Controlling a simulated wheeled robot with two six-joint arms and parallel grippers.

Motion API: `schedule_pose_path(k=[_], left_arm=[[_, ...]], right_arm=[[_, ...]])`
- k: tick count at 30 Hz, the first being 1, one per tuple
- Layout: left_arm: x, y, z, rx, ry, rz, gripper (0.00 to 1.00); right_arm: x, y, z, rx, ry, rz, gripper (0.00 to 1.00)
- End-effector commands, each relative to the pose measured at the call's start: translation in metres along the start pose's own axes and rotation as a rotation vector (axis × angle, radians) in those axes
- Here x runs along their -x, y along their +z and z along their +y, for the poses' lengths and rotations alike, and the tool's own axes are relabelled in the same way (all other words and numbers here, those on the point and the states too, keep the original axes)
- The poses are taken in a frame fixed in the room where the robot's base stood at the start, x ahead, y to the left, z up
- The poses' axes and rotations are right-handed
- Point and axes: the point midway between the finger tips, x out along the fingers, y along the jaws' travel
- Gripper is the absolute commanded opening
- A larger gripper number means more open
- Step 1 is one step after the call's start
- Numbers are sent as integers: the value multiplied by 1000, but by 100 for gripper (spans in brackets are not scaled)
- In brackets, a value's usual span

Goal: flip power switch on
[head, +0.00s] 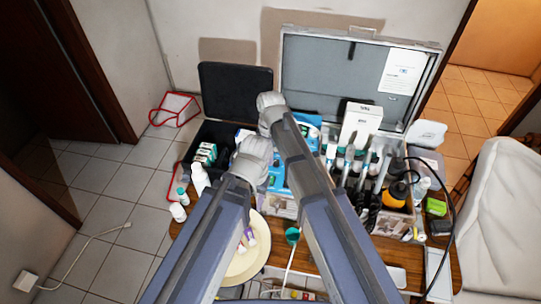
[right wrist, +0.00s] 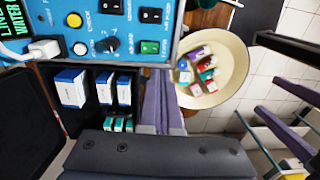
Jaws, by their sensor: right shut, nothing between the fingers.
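Labels are too blurred to tell which is the power switch. My right gripper (right wrist: 160,75) is shut and empty, its purple fingers just below the panel edge near the green switch; I cannot tell if they touch. In the head view the blue unit (head: 277,177) is partly hidden by my arms. My left gripper's fingers are hidden.
An open silver case (head: 318,70) holds dental tools and a white box (head: 360,125). A black case (head: 235,85) stands open at left. A cream round bowl (head: 250,262) sits in front; bottles (head: 200,178) stand left. A white chair (head: 497,220) is at right.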

Motion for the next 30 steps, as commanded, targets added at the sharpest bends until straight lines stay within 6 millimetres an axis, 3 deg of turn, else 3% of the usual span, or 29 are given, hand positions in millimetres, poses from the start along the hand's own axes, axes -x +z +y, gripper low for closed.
schedule_pose_path(k=[1, 6, 23, 26, 30], left_arm=[[14, 1, -1, 2, 0, 0, 50], [23, 1, -2, 5, 1, 0, 50], [22, 1, -2, 6, 1, 0, 50], [22, 1, -2, 6, 1, 0, 50], [22, 1, -2, 6, 1, 0, 50]], right_arm=[[14, 0, -2, 0, 0, 0, 0], [23, 0, -5, 1, 0, 0, 0], [22, 0, -5, -1, 0, 0, 0], [22, 10, -8, -52, 4, 2, 0], [21, 56, -19, -315, 22, 13, 0]])
